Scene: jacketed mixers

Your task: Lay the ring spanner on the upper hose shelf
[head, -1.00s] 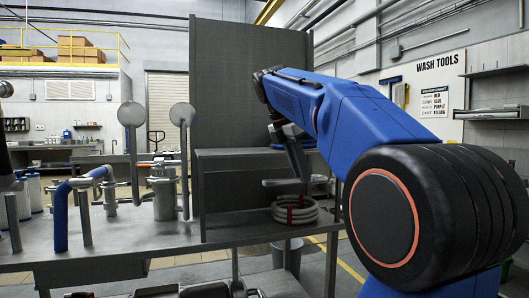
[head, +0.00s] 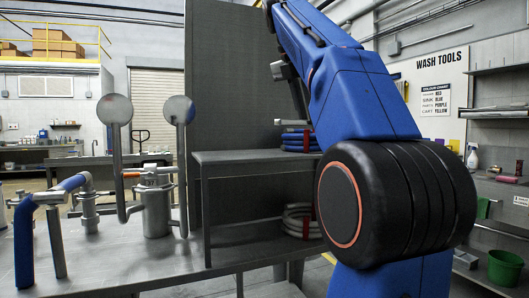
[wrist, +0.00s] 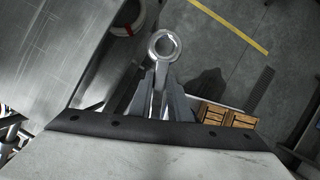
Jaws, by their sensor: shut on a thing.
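The ring spanner (wrist: 164,44) is silver with a round ring end. In the wrist view its shank is between the two fingers of my gripper (wrist: 160,80), which is shut on it; the ring points away from the palm. In the head view the spanner (head: 293,122) shows as a small pale bar left of my arm, roughly level. My gripper there (head: 299,108) is mostly hidden by my arm. The upper hose shelf (head: 245,158) is a dark grey board with a coiled blue hose (head: 298,142) at its right. The spanner appears above this coil; depth is unclear.
A grey hose coil with a red tie (head: 297,222) lies on the lower shelf. A tall grey panel (head: 235,85) stands behind the shelves. A metal vessel (head: 155,205) with round-ended arms stands left. The left part of the upper shelf is bare.

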